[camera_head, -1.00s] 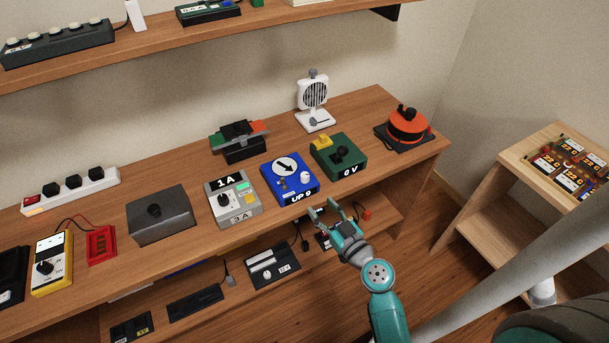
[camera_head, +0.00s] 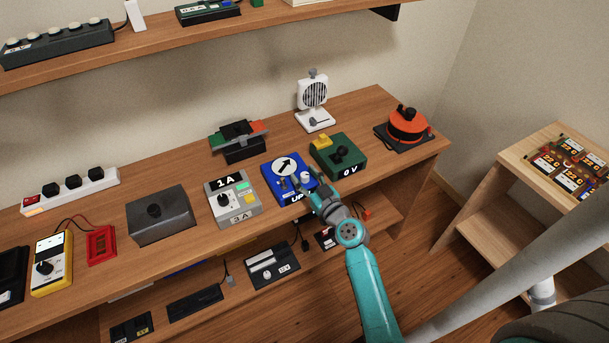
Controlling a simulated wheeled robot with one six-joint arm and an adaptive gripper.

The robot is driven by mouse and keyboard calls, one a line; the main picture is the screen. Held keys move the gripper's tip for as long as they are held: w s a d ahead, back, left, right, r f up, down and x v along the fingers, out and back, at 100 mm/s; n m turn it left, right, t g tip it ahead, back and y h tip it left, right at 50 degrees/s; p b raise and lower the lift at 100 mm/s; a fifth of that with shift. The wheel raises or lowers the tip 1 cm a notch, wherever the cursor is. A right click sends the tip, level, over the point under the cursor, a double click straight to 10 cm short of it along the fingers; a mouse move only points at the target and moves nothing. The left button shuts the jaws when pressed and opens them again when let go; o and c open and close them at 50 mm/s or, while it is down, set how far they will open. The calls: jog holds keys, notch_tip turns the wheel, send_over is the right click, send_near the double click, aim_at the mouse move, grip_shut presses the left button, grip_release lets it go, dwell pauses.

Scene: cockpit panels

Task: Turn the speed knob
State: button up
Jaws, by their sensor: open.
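A blue box (camera_head: 270,185) stands near the front edge of the wooden table. Its top has a white dial (camera_head: 284,167) with a black arrow pointing up and right, a small grey lever and a pale knob beside it. No label reading "speed" is legible, so I cannot tell for sure which control is the speed knob. My gripper (camera_head: 314,184) is open at the box's front right corner, over the pale knob's area. Its fingers partly hide the knob and the "UP" label. I cannot tell whether they touch the knob.
A grey box labelled 1A (camera_head: 234,205) stands close on the left. A green box labelled 0 V (camera_head: 340,158) stands close on the right. A white fan (camera_head: 313,100) and an orange round device (camera_head: 407,125) are farther back. Below is a shelf with several devices.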

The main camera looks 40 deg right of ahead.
jog(key=shift+w+d, duration=0.1)
jog(key=shift+w, duration=0.15)
grip_shut()
jog(key=shift+d+f+n+y, duration=0.1)
jog(key=shift+n+y, duration=0.4)
jog(key=shift+y, duration=0.3)
jog(key=shift+n+y, duration=1.8)
jog(key=shift+y, duration=1)
